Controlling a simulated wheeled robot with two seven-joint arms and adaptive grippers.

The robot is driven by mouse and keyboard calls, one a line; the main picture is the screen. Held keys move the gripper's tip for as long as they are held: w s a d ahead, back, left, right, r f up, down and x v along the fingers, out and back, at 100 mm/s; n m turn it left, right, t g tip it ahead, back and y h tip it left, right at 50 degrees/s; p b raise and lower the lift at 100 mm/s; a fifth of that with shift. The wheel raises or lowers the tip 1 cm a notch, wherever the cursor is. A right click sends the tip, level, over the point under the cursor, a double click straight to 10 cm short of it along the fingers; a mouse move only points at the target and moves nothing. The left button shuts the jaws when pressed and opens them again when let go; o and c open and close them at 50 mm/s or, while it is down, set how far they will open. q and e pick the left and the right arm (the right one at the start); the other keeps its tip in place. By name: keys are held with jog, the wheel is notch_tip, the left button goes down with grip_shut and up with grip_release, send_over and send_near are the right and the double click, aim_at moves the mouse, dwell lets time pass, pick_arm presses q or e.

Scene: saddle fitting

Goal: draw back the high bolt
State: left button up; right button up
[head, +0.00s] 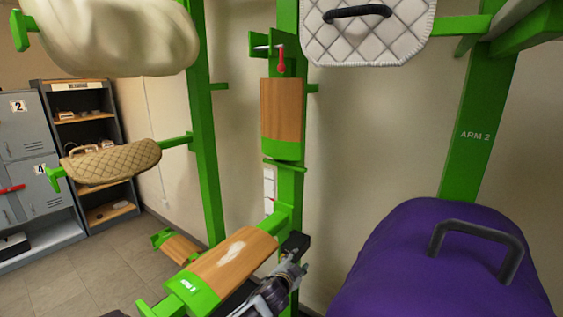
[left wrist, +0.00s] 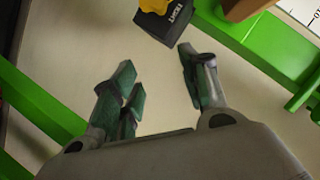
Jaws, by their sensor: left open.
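A silver pin with a red hanging piece (head: 282,60) sits high on the central green post (head: 289,190), above an upright wooden panel (head: 282,108). It looks like the high bolt, but I cannot read a label there. My left gripper (head: 293,266) is low beside the post, close to a black block (head: 295,243) and well below the red piece. In the left wrist view the fingers (left wrist: 157,65) are open and empty. The black block (left wrist: 163,18) is just beyond them, with white lettering and a yellow part (left wrist: 155,6) partly cut off. My right gripper is not in view.
A wooden-topped green arm (head: 235,255) juts forward beside my left gripper. A purple saddle cover (head: 430,265) with a dark handle fills the lower right. Padded saddles hang at upper left, left and top right. Grey lockers (head: 28,150) and a shelf stand behind.

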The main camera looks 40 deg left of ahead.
pick_arm(q)
jog(key=w+a+r+m+t+h, duration=0.2)
jog(key=r+m+t+h, duration=0.3)
jog(key=r, duration=1)
jog(key=w+a+r+m+t+h, duration=0.15)
jog(key=r+m, duration=0.65)
jog(key=r, duration=0.8)
jog(key=w+a+r+m+t+h, duration=0.25)
jog(key=r+m+h, duration=0.3)
jog(key=r, duration=0.95)
jog(key=s+a+r+m+g, duration=0.1)
jog(key=s+a+r+m, duration=0.2)
jog(key=r, duration=0.3)
jog(key=s+a+r+m+g, duration=0.2)
jog(key=s+a+r+m, duration=0.2)
jog(key=s+r+m, duration=0.1)
jog(key=s+a+r+m+g+y+p, duration=0.1)
jog(key=s+a+r+m+g, duration=0.1)
jog(key=r, duration=0.6)
jog(key=s+a+m, duration=0.1)
jog(key=s+m, duration=0.1)
jog(key=s, duration=0.1)
jog(key=shift+s+a, duration=0.15)
jog(key=shift+a, duration=0.15)
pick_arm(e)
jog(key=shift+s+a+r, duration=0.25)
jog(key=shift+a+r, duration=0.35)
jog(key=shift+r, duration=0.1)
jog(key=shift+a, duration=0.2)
